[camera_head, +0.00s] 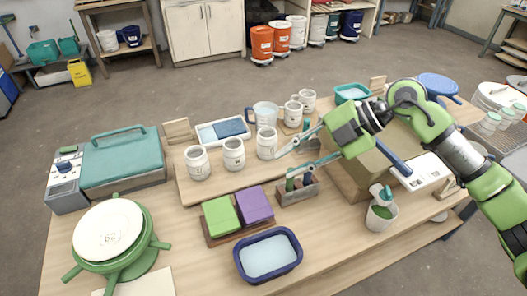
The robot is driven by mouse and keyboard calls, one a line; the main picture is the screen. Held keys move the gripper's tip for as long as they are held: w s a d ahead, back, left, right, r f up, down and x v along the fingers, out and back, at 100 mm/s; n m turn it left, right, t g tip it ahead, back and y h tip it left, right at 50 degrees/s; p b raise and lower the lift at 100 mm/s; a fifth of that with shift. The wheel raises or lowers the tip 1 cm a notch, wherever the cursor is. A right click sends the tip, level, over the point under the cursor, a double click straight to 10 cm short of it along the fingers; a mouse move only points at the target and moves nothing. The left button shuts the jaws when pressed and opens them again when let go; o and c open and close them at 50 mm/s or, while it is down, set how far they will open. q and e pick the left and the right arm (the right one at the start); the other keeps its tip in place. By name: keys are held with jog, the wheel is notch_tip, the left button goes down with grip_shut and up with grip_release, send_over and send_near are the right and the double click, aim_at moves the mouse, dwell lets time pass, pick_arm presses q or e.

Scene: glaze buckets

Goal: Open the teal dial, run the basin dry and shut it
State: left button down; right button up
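A dark blue basin (268,280) with pale liquid stands at the table's front middle. A smaller teal basin (352,88), also holding pale liquid, stands at the back right. I cannot tell which basin has a dial; no clear teal dial shows on either. A small teal part (380,191) shows at the white cup on the right, but I cannot tell whether it is a dial. My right gripper (285,164) is open, its two fingers spread and pointing left above the tool holder (299,192), with nothing between them. My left gripper is out of view.
A brown box (358,172) sits below my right wrist. Green and purple blocks (255,205) lie left of centre. A teal-lidded case (122,160) and round green stand (140,262) fill the left.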

jog(key=s+a+r+y, duration=0.1)
jog(key=a+r+y, duration=0.2)
jog(key=a, duration=0.3)
jog(key=shift+s+a+r+n+y, duration=0.2)
jog(key=shift+r+n+y, duration=0.1)
jog(key=shift+y, duration=0.1)
jog(key=shift+f, duration=0.1)
